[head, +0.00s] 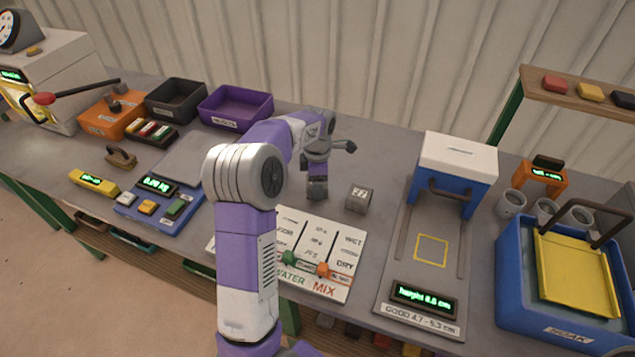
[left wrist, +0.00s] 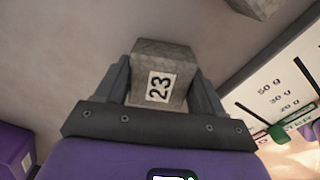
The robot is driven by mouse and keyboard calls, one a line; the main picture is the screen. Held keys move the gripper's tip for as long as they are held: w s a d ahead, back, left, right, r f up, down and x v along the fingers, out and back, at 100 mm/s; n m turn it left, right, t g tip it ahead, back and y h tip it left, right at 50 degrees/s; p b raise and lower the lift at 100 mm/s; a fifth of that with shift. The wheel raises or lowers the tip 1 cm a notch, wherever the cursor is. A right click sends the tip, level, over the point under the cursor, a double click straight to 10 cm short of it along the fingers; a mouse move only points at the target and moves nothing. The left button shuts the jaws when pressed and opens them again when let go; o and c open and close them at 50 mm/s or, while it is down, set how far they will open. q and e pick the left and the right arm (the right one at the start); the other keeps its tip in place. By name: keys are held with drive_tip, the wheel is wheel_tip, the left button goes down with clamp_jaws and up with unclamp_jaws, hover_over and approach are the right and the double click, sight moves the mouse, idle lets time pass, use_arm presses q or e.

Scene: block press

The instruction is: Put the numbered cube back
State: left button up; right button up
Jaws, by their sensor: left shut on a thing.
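A grey cube labelled 23 (left wrist: 160,78) sits between the fingers of my left gripper (left wrist: 162,85) in the left wrist view, its label facing the camera. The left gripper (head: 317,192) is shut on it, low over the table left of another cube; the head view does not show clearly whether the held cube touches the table. The other grey numbered cube (head: 359,198) stands on the table behind the water and mix board; its number is too small to read. Part of it shows at the top of the left wrist view (left wrist: 256,6). My right gripper is not in view.
The water and mix board (head: 318,238) lies in front of the gripper. A blue soak tub (head: 540,310) is further right. Purple (head: 236,122) and dark (head: 176,114) bins stand back left.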

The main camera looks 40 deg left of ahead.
use_arm(q)
drive_tip(key=shift+f, duration=0.15)
drive_tip(key=o, duration=1.3)
drive_tip(key=shift+o, duration=0.2)
wheel_tip(320, 180, up, 12)
drive_tip(key=p, duration=0.3)
drive_tip(key=shift+r+p, duration=0.2)
drive_tip(key=shift+p, duration=0.15)
